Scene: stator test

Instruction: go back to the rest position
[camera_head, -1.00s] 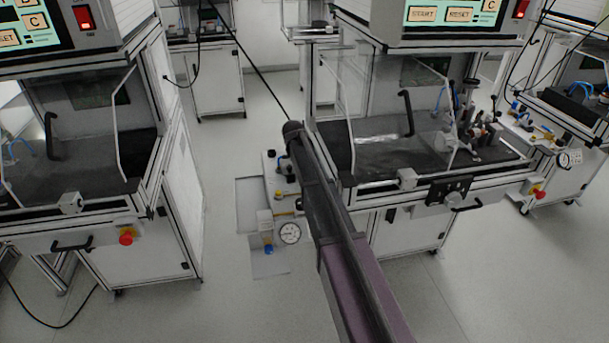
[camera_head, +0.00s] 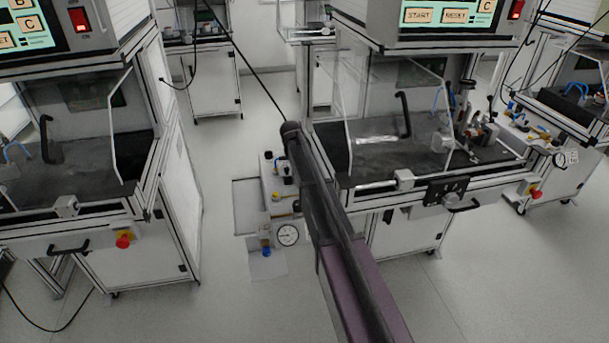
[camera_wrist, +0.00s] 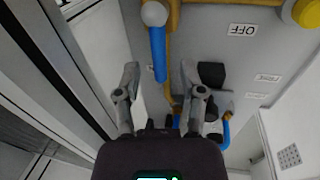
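My gripper (camera_wrist: 159,82) shows in the wrist view with its two fingers spread apart and nothing between the tips. A blue-handled valve lever (camera_wrist: 158,55) lies just ahead of the fingers, and I cannot tell its distance from them. The gripper is not distinguishable in the head view. There my arm (camera_head: 325,205) reaches forward, between the left and the middle test station.
The wrist view shows a grey panel (camera_wrist: 215,50) with an OFF label (camera_wrist: 243,30) and a yellow knob (camera_wrist: 306,12). The head view shows a left station (camera_head: 150,250), a middle station (camera_head: 415,230), a pressure gauge (camera_head: 287,235) beside my arm and free floor (camera_head: 225,300).

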